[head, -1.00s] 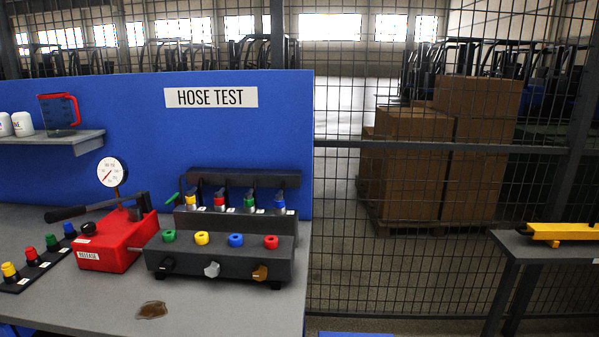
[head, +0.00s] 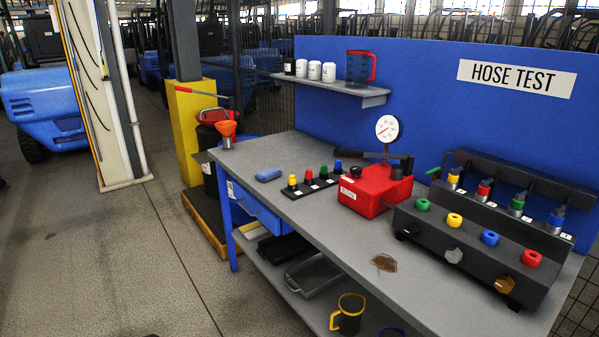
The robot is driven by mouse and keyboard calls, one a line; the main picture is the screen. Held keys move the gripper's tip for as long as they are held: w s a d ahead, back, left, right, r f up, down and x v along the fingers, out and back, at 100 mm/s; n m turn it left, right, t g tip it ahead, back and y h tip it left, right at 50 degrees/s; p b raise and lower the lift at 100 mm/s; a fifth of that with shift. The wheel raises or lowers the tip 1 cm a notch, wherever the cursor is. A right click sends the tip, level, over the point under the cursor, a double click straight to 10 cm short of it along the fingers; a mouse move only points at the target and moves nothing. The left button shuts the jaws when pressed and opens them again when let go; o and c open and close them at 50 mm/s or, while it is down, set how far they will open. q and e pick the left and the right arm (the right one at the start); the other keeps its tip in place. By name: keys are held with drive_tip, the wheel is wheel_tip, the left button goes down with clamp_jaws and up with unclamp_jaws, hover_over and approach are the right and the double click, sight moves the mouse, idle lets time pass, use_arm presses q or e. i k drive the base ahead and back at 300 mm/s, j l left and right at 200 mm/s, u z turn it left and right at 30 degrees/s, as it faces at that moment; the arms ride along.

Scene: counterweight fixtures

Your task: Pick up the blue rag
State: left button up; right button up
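A small blue folded item that looks like the blue rag (head: 268,174) lies flat on the grey workbench (head: 305,219), toward its left end. It sits to the left of a black strip (head: 316,184) carrying several coloured fittings, apart from it. Nothing covers the rag. Neither of my grippers shows in the head view.
Right of the strip stand a red hand pump (head: 375,188) with a gauge and a black hose test block (head: 466,247). A brown puddle (head: 384,262) lies on the bench. An orange funnel (head: 227,131) is at its left corner. Open floor (head: 110,260) lies left.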

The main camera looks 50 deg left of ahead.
sight(270, 173)
drive_tip(key=u, duration=1.75)
drive_tip(key=i+j+z, duration=0.1)
drive_tip(key=z, duration=0.35)
drive_tip(key=i+j+z, duration=0.25)
drive_tip(key=z, duration=0.2)
drive_tip(key=i, duration=0.05)
